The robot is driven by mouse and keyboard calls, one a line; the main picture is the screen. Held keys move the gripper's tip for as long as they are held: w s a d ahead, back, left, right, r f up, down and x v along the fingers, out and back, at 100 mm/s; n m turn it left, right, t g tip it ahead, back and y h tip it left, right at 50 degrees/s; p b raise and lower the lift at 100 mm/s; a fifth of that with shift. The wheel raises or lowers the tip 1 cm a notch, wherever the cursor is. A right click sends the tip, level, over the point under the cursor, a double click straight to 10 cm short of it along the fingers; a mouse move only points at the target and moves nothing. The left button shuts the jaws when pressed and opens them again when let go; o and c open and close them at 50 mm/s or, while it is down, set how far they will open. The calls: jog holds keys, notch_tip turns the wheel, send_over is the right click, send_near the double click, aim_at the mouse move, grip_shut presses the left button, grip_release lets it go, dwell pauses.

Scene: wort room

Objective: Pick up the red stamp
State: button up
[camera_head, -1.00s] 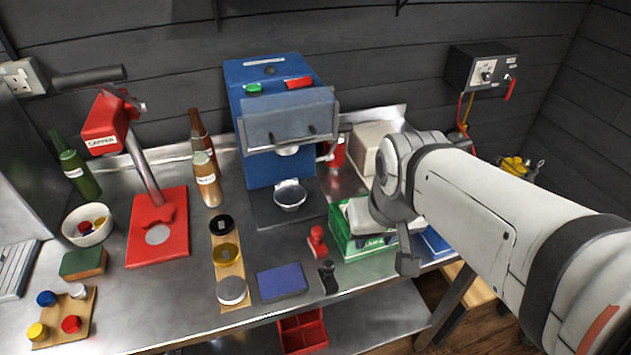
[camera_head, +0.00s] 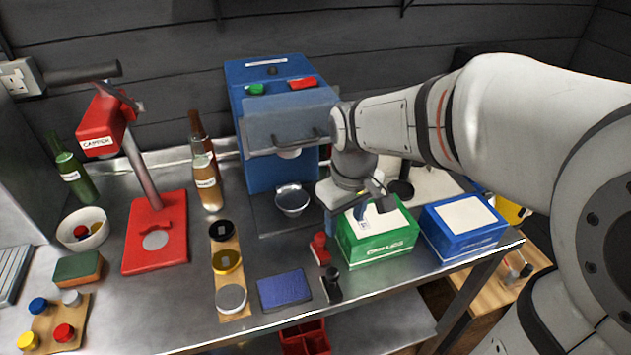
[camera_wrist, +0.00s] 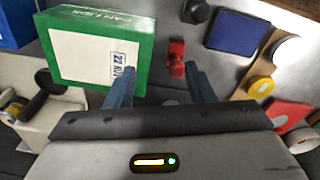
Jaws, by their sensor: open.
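The red stamp (camera_head: 320,248) stands upright on the steel bench, just left of the green can-lids box (camera_head: 372,250). It also shows in the wrist view (camera_wrist: 177,58), beyond my fingertips and nearest the right finger, apart from both. My gripper (camera_wrist: 160,72) is open with nothing between its two blue-grey fingers. In the head view my gripper (camera_head: 374,205) hangs over the green box, to the right of and higher than the stamp. A black stamp (camera_head: 330,283) stands in front of the red one.
A blue pad (camera_head: 284,290) lies left of the black stamp. A wooden strip with round lids (camera_head: 228,262) is farther left. A blue machine (camera_head: 255,150) stands behind, with a metal bowl (camera_head: 291,200). A blue box (camera_head: 465,225) stands right of the green one.

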aim_at(321, 235)
jog(key=w+a+f, duration=0.1)
jog(key=a+f+n, duration=0.1)
jog(key=w+a+f+n, duration=0.1)
jog(key=a, duration=0.1)
jog(key=shift+w+f+g, duration=0.1)
jog(key=shift+w+g, duration=0.25)
jog(key=shift+g, duration=0.05)
jog(key=shift+a+f, duration=0.1)
jog(key=shift+f, duration=0.25)
notch_tip(321, 235, down, 7)
jog(key=shift+f, duration=0.1)
jog(key=c, duration=1)
jog(key=shift+c, duration=0.2)
jog(key=shift+a+r, duration=0.1)
jog(key=shift+r, duration=0.15)
